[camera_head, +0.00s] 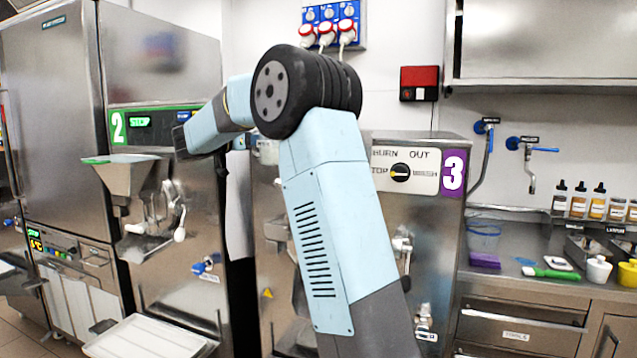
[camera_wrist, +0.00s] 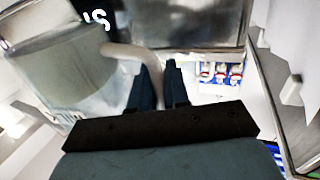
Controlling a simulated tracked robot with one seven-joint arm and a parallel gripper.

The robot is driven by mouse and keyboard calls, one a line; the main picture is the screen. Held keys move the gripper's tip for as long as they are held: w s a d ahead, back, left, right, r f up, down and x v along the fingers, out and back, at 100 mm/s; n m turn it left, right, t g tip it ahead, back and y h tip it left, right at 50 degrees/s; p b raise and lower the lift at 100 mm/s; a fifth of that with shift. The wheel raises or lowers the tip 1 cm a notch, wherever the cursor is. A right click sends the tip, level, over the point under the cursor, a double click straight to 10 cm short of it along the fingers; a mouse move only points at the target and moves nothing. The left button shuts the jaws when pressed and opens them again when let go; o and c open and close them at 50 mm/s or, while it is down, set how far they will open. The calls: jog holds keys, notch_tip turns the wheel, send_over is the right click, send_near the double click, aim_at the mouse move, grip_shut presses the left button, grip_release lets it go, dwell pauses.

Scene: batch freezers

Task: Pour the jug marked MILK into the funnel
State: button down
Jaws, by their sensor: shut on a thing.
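In the wrist view my gripper (camera_wrist: 159,72) has its two dark blue fingers shut on the pale curved handle of a greyish see-through jug (camera_wrist: 70,75). The jug's body is left of the fingers. A steel funnel-shaped hopper (camera_head: 124,178) with a green-marked rim is on the front of machine 2, below and left of my arm's dark end section.
Machine 2 (camera_head: 195,235) and machine 3 (camera_head: 440,225) stand side by side; my arm hides part of machine 3. A white tray (camera_head: 145,338) is low in front of machine 2. A counter at right holds bottles (camera_head: 597,205) and a green-handled tool (camera_head: 550,273).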

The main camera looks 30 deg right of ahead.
aim_at(267, 145)
jog(key=s+d+r+m, duration=0.1)
jog(key=s+m, duration=0.1)
jog(key=s+d+r+m+y, duration=0.1)
jog(key=s+m, duration=0.1)
jog(key=s+d+r+m+p, duration=0.1)
jog(key=s+m, duration=0.1)
jog(key=m, duration=0.1)
jog(key=shift+d+r+y, duration=0.1)
jog(key=shift+r+y, duration=0.1)
jog(key=shift+y, duration=0.1)
jog(key=shift+s+d+r+m+t+y+p, duration=0.1)
jog(key=shift+s+d+m+t+y+p, duration=0.1)
jog(key=shift+s+m, duration=0.35)
jog(key=shift+s+d+m+t+y+p, duration=0.15)
jog(key=shift+s+m+t+p, duration=0.1)
jog(key=shift+m, duration=0.5)
jog(key=shift+s+d+m, duration=0.15)
jog(key=shift+s+m, duration=0.1)
jog(key=shift+m, duration=0.05)
jog(key=shift+s+d+m+p, duration=0.25)
jog(key=shift+s+m+p, duration=0.2)
jog(key=shift+m+p, duration=0.15)
jog(key=shift+s+d+f+m+y, duration=0.15)
jog(key=shift+s+f+m+y, duration=0.1)
jog(key=shift+s+m, duration=0.15)
